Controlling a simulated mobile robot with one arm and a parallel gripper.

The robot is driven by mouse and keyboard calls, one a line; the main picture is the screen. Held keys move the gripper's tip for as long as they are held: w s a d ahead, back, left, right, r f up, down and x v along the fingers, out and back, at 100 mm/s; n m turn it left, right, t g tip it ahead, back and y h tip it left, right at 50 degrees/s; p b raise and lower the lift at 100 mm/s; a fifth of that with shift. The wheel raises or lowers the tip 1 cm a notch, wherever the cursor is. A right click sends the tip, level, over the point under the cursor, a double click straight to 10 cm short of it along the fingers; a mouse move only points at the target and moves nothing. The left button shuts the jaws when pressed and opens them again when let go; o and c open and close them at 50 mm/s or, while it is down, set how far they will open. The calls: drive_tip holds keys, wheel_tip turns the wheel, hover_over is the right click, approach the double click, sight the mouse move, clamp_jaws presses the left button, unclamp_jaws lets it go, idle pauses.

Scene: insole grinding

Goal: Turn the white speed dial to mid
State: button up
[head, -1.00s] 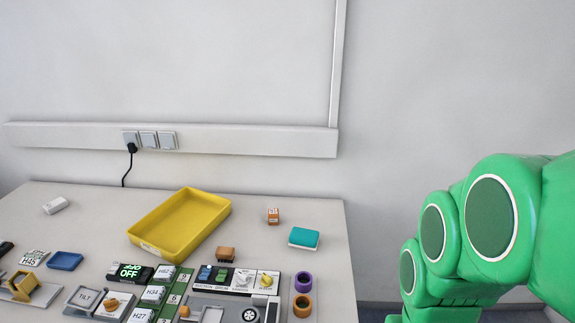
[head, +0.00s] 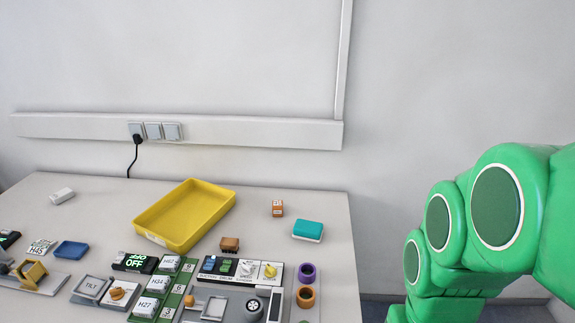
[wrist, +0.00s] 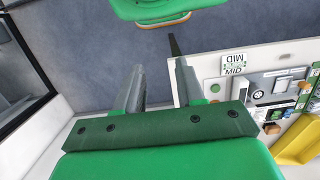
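The white speed dial (head: 244,269) sits on a black-and-white control panel (head: 210,281) at the front right of the table in the head view. It stands between a green switch and a yellow knob (head: 268,270). Its exact setting is too small to read. My gripper (wrist: 158,85) shows in the wrist view with its two grey fingers apart and nothing between them. It is over the floor beside the table, away from the dial. In the head view my gripper is out of the picture. A card marked MID (wrist: 235,68) lies near the table edge in the wrist view.
A yellow tray (head: 150,235) stands behind the panel, with a small brown block (head: 229,244) between. A teal block (head: 307,230), an orange block (head: 277,208) and two rings (head: 306,272) lie to the right. Labelled blocks and fixtures crowd the front left. The back of the table is mostly clear.

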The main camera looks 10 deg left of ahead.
drive_tip(key=w+d+t+h, duration=0.15)
drive_tip(key=w+d, duration=0.25)
drive_tip(key=w, duration=1)
drive_tip(key=w+a+f+n, duration=0.1)
drive_tip(key=w+a+n, duration=0.2)
drive_tip(key=w+a, duration=0.6)
drive_tip(key=n+y, duration=0.2)
drive_tip(key=n, duration=0.7)
approach(245, 264)
drive_tip(key=shift+s+d+f+h, duration=0.15)
drive_tip(key=shift+s+f+h, duration=0.05)
drive_tip(key=shift+f+h, duration=0.1)
drive_tip(key=shift+a+f, duration=0.3)
drive_tip(key=shift+f, duration=3.75)
drive_tip(key=shift+c, duration=0.4)
